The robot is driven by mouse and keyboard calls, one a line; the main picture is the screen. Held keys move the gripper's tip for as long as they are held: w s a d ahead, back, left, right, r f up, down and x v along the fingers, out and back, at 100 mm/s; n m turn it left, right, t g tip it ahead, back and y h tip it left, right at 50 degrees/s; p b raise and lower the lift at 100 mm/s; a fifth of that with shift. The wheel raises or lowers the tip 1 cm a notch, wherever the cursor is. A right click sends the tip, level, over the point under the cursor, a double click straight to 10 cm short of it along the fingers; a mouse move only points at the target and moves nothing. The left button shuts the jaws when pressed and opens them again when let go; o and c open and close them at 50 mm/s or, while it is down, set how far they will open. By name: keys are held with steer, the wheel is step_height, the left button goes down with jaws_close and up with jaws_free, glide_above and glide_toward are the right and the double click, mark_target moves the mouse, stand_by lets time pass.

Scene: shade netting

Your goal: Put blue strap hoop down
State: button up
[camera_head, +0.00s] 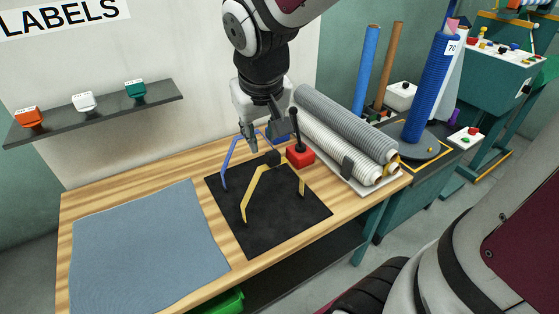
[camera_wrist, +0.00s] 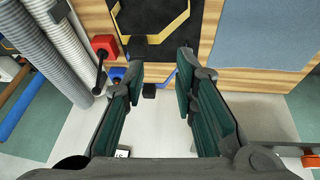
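The blue strap hoop (camera_head: 227,163) stands at the back of the black mat (camera_head: 292,221), its left leg near the mat's left edge. Part of it is hidden behind my gripper (camera_head: 267,138). In the wrist view, blue parts of the hoop (camera_wrist: 166,79) and a dark block (camera_wrist: 149,90) show between and beyond the fingers of my gripper (camera_wrist: 163,68). The fingers are apart, with a visible gap on both sides of the block. A yellow hoop (camera_head: 257,188) with a dark block on top stands in front, on the same mat.
A red box with a black lever (camera_head: 300,157) stands close right of my gripper. Grey rolls (camera_head: 345,125) lie behind it on the right. A blue-grey sheet (camera_head: 145,248) covers the table's left part. A shelf (camera_head: 95,113) hangs on the wall.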

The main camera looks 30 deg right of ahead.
steer(key=s+a+r, duration=0.1)
steer(key=s, duration=0.8)
steer(key=s+a+r+y, duration=0.1)
steer(key=s+r, duration=0.1)
steer(key=s, duration=0.6)
steer(key=shift+s+a+n+y, duration=0.3)
steer(key=shift+s+a+n, duration=0.1)
steer(key=shift+r, duration=0.1)
steer(key=shift+r+p, duration=0.7)
steer(key=shift+r, duration=0.25)
